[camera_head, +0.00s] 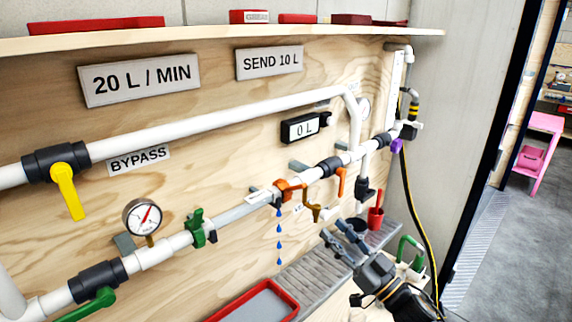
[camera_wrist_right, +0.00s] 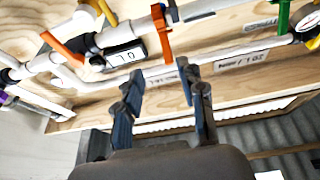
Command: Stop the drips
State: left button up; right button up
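Blue drops (camera_head: 278,243) fall in a line from beneath an orange fitting (camera_head: 287,188) on the lower white pipe. A brass-orange tap (camera_head: 311,207) hangs just right of it, and an orange lever (camera_head: 341,181) hangs further right. My right gripper (camera_head: 345,240) is below and right of the drops, apart from the pipe. Its two fingers are spread and empty, as the right wrist view (camera_wrist_right: 163,100) also shows. In that view an orange handle (camera_wrist_right: 162,32) and an orange lever (camera_wrist_right: 62,45) are beyond the fingers. My left gripper is out of view.
A yellow bypass lever (camera_head: 68,190), gauge (camera_head: 142,217), green valve (camera_head: 196,228) and "0 L" display (camera_head: 301,128) line the wall. A black-yellow hose (camera_head: 413,205) hangs right.

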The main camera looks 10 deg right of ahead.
aim_at(298, 188)
jog(key=shift+y, duration=0.4)
jog(key=p+x, duration=0.1)
jog(key=x, duration=0.3)
jog(key=r+p+x, duration=0.1)
jog(key=x, duration=0.3)
jog(key=p+x, duration=0.1)
jog(key=x, duration=0.3)
jog(key=shift+a+r, duration=0.15)
jog(key=shift+r, duration=0.2)
jog(key=shift+w+a+r+n, duration=0.2)
jog(key=shift+w+a+n, duration=0.1)
jog(key=shift+w+a, duration=0.25)
jog(key=shift+d, duration=0.1)
grip_shut()
